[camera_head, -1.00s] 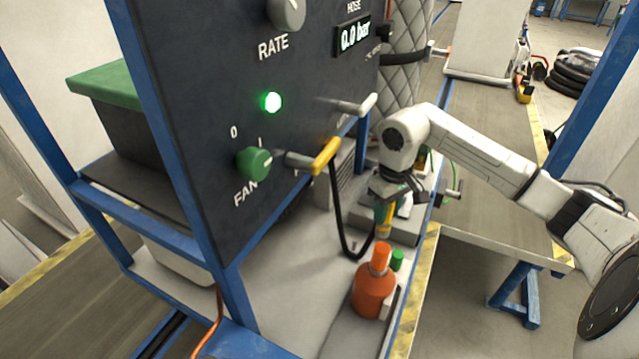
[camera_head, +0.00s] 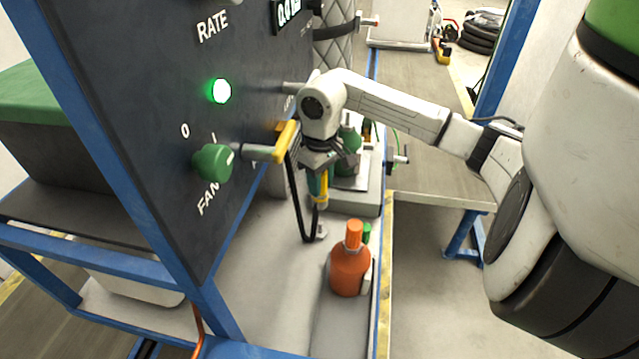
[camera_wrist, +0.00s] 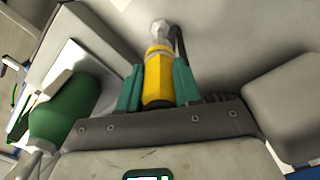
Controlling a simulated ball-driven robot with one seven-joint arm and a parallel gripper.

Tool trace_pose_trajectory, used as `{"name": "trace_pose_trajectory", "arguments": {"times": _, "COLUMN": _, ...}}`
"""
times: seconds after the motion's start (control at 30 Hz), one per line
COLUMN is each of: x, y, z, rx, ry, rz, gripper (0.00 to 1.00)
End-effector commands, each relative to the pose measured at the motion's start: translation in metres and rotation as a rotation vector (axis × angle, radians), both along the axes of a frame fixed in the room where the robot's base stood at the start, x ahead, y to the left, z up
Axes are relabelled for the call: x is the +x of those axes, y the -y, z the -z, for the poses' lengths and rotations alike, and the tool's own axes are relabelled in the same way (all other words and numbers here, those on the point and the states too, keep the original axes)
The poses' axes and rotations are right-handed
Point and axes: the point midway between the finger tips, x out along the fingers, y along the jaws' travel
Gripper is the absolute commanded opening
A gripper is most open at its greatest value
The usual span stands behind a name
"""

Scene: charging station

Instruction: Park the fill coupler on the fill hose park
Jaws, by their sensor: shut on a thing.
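My gripper (camera_head: 318,190) is shut on the fill coupler (camera_head: 320,194), a yellow cylinder. In the wrist view the coupler (camera_wrist: 158,80) sits between my green fingers (camera_wrist: 157,87), its pale metal end pointing away from my palm. In the head view it hangs roughly upright, pointing down, above the grey deck. A black hose (camera_head: 300,215) loops from the coupler's lower end up towards the panel. A grey stub (camera_head: 293,88) sticks out of the panel behind my wrist. I cannot tell which fitting is the fill hose park; its label is not readable.
The dark panel (camera_head: 130,130) carries a green FAN knob (camera_head: 212,163), a lit green lamp (camera_head: 220,91) and a yellow-handled valve (camera_head: 287,140) close left of my gripper. An orange bottle (camera_head: 350,270) stands below on the deck. A green bottle (camera_wrist: 65,108) stands beside my gripper.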

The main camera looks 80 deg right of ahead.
Motion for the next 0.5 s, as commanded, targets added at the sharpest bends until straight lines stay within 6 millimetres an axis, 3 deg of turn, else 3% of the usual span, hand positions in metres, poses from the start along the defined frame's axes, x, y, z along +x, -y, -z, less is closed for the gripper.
{"name": "trace_pose_trajectory", "arguments": {"times": 0.5, "x": 0.0, "y": 0.0, "z": 0.045, "rx": -0.001, "ry": 0.0, "rz": -0.001, "gripper": 0.0}}
